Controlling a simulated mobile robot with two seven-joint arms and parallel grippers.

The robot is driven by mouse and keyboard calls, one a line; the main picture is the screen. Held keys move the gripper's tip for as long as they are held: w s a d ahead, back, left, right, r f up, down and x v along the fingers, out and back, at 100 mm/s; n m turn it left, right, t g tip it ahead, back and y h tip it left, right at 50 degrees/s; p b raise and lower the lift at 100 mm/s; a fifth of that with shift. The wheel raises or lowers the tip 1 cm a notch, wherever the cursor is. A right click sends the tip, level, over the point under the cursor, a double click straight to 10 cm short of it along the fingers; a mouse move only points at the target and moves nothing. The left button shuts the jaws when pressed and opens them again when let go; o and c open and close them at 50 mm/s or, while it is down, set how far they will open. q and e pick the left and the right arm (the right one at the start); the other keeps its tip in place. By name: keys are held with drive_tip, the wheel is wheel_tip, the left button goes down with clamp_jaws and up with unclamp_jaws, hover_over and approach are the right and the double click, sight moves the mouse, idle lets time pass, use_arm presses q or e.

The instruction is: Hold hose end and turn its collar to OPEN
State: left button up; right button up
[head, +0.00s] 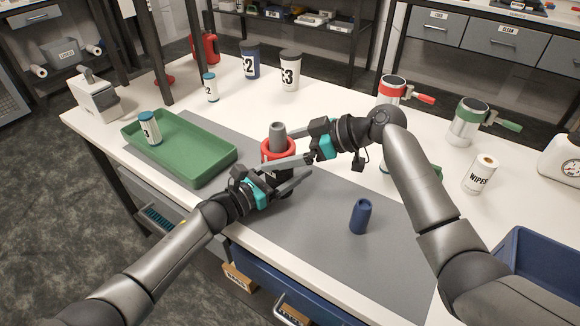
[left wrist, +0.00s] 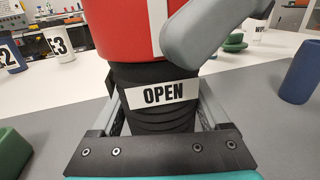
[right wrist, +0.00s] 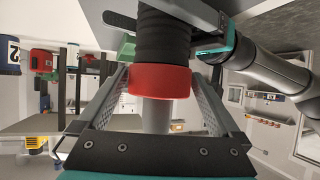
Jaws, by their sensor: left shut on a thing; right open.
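The hose end stands upright on the grey mat. It has a black ribbed body (left wrist: 150,118), a red collar (head: 272,148) and a grey nozzle (head: 277,131). My left gripper (head: 284,178) is shut around the black body, below the collar. In the left wrist view an OPEN label (left wrist: 163,93) sits on the body, and a white stripe (left wrist: 158,28) on the collar stands above it. My right gripper (head: 293,160) is open at collar height. The right wrist view shows the red collar (right wrist: 160,81) between its fingers. My arms hide part of the body in the head view.
A green tray (head: 213,168) with a small bottle (head: 149,128) is at left. A dark blue cylinder (head: 360,217) stands on the mat (head: 330,245) at right. Cups (head: 290,72), red- and green-handled containers (head: 466,125) and a wipes roll (head: 480,175) stand behind. A blue bin (head: 530,265) is far right.

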drive_tip(key=v, duration=0.8)
drive_tip(key=shift+d+r, duration=0.1)
drive_tip(key=shift+d, duration=0.15)
use_arm(q)
drive_tip(key=o, duration=1.5)
drive_tip(key=shift+a, duration=0.1)
